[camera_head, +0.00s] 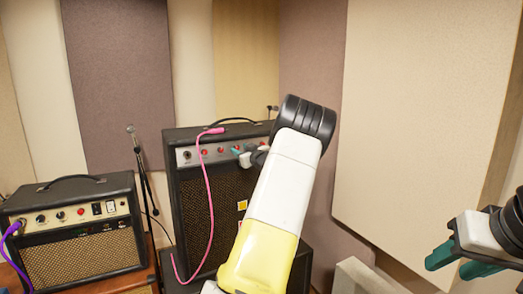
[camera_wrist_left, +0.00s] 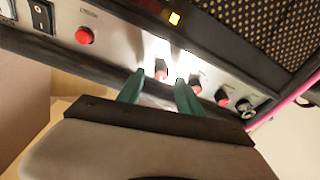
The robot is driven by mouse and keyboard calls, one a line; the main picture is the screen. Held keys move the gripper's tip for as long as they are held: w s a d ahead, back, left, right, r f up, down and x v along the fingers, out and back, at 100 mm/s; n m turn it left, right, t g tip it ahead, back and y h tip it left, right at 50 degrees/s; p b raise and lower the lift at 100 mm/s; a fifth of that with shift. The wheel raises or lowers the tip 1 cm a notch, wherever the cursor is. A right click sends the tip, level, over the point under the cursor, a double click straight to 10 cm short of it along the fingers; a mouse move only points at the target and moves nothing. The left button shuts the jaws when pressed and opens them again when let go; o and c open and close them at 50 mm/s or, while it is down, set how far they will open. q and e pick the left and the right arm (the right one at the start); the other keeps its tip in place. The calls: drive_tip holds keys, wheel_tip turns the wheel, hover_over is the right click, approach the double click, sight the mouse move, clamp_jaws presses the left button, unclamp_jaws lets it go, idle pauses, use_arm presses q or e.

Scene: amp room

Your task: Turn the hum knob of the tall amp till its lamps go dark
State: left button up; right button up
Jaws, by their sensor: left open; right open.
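The tall amp (camera_head: 186,228) stands in the middle of the head view, with a row of red knobs on its pale panel. My left gripper (camera_head: 247,156) is at this panel, its arm covering the right side of the amp. In the left wrist view the panel appears flipped, and the open left fingers (camera_wrist_left: 160,88) reach a red knob (camera_wrist_left: 162,74), which shows between the tips. Contact is unclear. Another red knob (camera_wrist_left: 195,86) is close beside the right finger. Knob labels are unreadable here. My right gripper (camera_head: 458,262) is open and empty at lower right.
A smaller amp (camera_head: 80,258) with a purple cable stands at left. A microphone stand (camera_head: 140,165) is between them. Wall panels (camera_head: 425,120) rise at right.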

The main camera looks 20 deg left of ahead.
use_arm(q)
drive_tip(key=shift+w+a, duration=0.35)
drive_tip(key=shift+a, duration=0.2)
clamp_jaws()
drive_tip(key=m+t, duration=0.1)
drive_tip(key=m, duration=0.4)
drive_tip(key=shift+h, duration=0.4)
unclamp_jaws()
drive_tip(key=shift+s, duration=0.1)
